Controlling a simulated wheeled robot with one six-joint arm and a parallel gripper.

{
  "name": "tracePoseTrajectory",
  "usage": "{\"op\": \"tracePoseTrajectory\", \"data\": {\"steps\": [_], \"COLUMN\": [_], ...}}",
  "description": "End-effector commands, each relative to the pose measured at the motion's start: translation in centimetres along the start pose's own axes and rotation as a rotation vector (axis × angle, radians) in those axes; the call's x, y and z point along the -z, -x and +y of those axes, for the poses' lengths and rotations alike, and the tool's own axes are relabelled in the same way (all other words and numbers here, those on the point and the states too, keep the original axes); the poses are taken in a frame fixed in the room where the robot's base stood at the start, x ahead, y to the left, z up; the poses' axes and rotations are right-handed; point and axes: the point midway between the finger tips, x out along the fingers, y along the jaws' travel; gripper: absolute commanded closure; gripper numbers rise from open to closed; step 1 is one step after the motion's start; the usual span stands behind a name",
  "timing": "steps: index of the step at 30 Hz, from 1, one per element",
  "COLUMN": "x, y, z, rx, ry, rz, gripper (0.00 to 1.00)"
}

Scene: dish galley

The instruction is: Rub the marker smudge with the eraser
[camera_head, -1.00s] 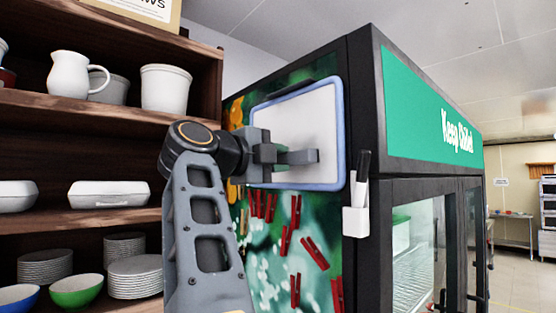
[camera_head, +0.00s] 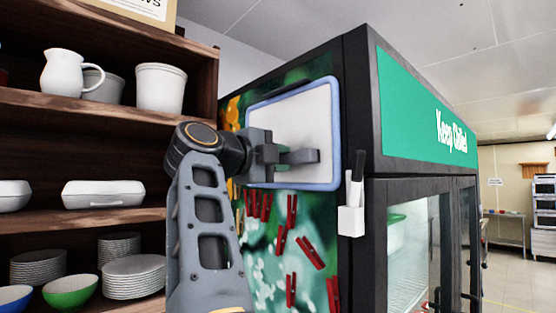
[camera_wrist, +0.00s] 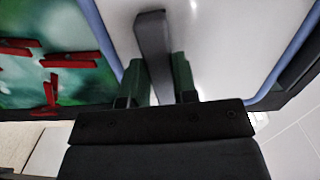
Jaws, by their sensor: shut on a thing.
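A small whiteboard (camera_head: 318,113) with a blue frame hangs upright on the side of a dark fridge cabinet. My gripper (camera_head: 268,153) is in front of it, shut on a grey bar-shaped eraser (camera_head: 302,157). In the wrist view the eraser (camera_wrist: 153,45) stands out from between the two greenish fingers of my gripper (camera_wrist: 160,82) and lies across the white board face (camera_wrist: 222,40). I cannot tell whether the eraser touches the board. No marker smudge shows; the arm and eraser hide part of the board.
Red clips (camera_head: 309,252) sit on the fridge side below the board. A white holder (camera_head: 351,221) with markers is on the fridge corner, right of the board. Wooden shelves (camera_head: 110,112) with crockery stand close on the left. Open floor (camera_head: 510,280) shows far right.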

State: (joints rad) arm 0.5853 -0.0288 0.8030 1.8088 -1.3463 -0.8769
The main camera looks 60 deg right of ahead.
Motion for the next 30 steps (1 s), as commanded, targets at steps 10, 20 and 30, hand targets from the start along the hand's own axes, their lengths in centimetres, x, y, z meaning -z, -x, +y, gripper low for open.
{"op": "tracePoseTrajectory", "data": {"steps": [10, 20, 30], "x": [2.4, 4.0, 3.6], "y": [0.3, 0.5, 0.1], "z": [0.1, 0.2, -0.9], "rx": [0.001, 0.0, 0.0], "ry": [-0.001, 0.0, 0.001], "rz": [0.002, 0.001, 0.001], "gripper": [1.0, 1.0, 1.0]}}
